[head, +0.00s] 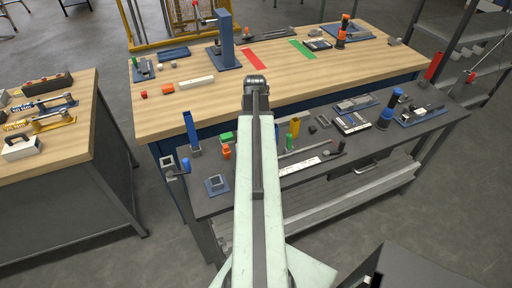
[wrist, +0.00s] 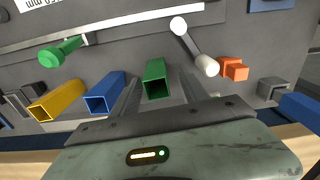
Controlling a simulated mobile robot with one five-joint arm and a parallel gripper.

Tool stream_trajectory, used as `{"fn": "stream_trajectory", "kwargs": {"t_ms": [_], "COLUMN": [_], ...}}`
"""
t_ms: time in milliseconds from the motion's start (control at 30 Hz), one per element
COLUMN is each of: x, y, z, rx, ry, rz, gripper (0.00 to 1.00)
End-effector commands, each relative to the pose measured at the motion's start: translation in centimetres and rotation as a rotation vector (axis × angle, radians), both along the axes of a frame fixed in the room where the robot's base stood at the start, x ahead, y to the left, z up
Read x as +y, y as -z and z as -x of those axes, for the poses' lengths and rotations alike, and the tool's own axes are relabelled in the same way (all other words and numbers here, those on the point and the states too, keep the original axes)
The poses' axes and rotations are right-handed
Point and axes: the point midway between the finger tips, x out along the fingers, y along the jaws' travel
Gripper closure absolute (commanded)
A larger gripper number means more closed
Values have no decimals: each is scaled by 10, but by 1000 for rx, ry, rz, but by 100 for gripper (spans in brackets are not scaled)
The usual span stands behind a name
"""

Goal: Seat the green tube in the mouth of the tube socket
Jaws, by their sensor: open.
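The green tube (wrist: 155,72) is a square hollow tube, its open end facing the wrist camera. In the head view it shows left of my arm as a green block (head: 227,137). My gripper (wrist: 160,88) is open, with one dark finger on each side of the green tube in the wrist view. I cannot tell whether either finger touches it. The head view hides my gripper behind my arm. What looks like the tube socket (head: 216,183) is a grey square ring on a blue plate, nearer the bench's front edge. Its mouth looks empty.
A blue tube (wrist: 104,92) and a yellow tube (wrist: 57,100) stand to one side of the green tube. An orange block (wrist: 233,68) and a grey square piece (wrist: 272,88) are on the other. A white-ended pin (wrist: 195,45) lies close by. The wooden table (head: 180,110) rises behind.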

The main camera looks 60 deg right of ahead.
Motion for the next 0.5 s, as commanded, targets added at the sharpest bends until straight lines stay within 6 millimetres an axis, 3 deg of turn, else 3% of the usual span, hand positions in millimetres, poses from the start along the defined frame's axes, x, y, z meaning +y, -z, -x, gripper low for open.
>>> {"fn": "stream_trajectory", "kwargs": {"t_ms": [167,500], "x": [0,-2], "y": [7,56], "z": [1,4], "rx": [0,0], "ry": [1,1], "rz": [0,0], "gripper": [47,47]}}
